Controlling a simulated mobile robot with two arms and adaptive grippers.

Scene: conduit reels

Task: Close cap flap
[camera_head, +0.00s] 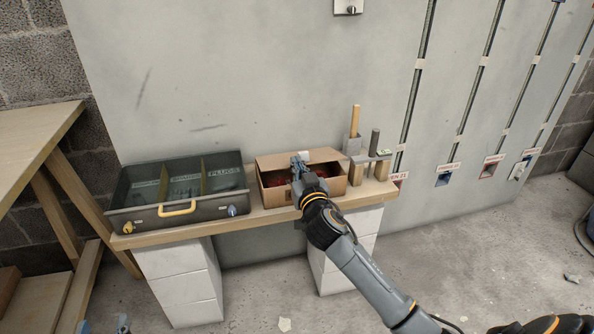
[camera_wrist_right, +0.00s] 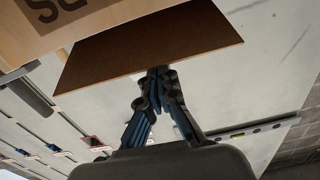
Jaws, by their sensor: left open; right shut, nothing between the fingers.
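An open cardboard box (camera_head: 333,186) stands on the wooden bench, with red items inside partly hidden by my arm. My right gripper (camera_head: 298,160) is over the box, shut and empty. In the right wrist view, a brown flap-like panel (camera_wrist_right: 150,45) sticks out beside a light board with dark lettering (camera_wrist_right: 50,12). The right gripper's fingertips (camera_wrist_right: 158,74) are at or very close to the panel's edge; contact is unclear. My left gripper (camera_head: 102,326) shows only its tips at the bottom left edge, apart and away from the box.
A dark divided case (camera_head: 180,213) with a yellow handle stands left of the box. A holder (camera_head: 368,160) with upright tools stands close on its right. The bench (camera_head: 262,218) rests on white blocks against a grey wall with conduits (camera_head: 478,75).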

